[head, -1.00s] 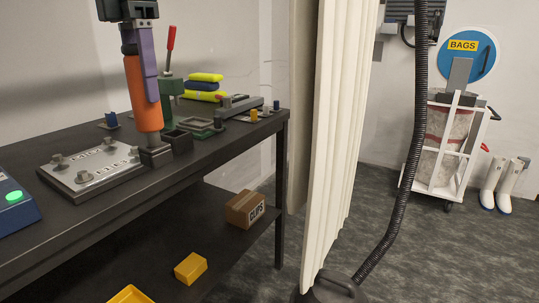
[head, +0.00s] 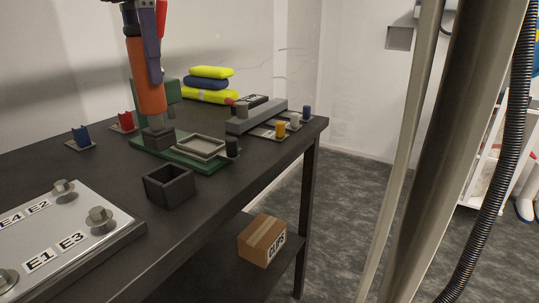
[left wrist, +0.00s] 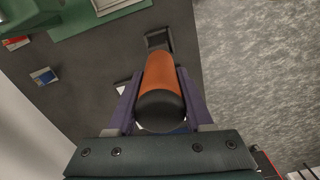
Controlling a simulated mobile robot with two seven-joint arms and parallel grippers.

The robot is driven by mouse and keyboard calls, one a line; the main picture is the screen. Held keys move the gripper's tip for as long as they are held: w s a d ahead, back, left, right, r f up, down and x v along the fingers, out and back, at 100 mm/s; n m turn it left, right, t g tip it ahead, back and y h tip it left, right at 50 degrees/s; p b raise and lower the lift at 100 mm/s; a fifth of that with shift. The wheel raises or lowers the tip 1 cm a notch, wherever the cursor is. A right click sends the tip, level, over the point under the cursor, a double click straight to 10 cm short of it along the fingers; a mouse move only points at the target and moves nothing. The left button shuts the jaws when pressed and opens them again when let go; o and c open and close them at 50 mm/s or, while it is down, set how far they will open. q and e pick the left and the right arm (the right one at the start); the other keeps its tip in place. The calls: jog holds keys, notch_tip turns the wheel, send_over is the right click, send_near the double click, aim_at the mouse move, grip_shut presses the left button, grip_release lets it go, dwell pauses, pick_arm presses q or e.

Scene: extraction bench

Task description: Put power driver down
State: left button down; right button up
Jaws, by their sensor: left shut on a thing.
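The power driver (head: 149,85) has an orange cylindrical body with dark ends. It hangs upright, with a blocky dark lower end, in my left gripper (head: 153,48). The purple fingers are shut on its upper body. In the left wrist view the driver (left wrist: 165,80) lies between both fingers of the left gripper (left wrist: 155,98), over the dark bench. In the head view its lower end overlaps the green tray; I cannot tell whether it touches. The dark workbench (head: 100,165) spans the left. My right gripper is not in view.
A small open black box (head: 168,187) stands in front of the green tray (head: 215,160). Yellow and blue bundles (head: 208,84) are behind. A clips carton (head: 262,241) sits on the lower shelf.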

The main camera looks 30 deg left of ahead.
aim_at(158, 125)
pick_arm(q)
jog(key=shift+f, duration=0.3)
notch_tip(158, 125, down, 5)
jog(key=shift+r, duration=0.2)
notch_tip(158, 125, down, 4)
jog(key=shift+f+p, duration=0.1)
jog(key=shift+p, duration=0.35)
jog(key=shift+f, duration=0.15)
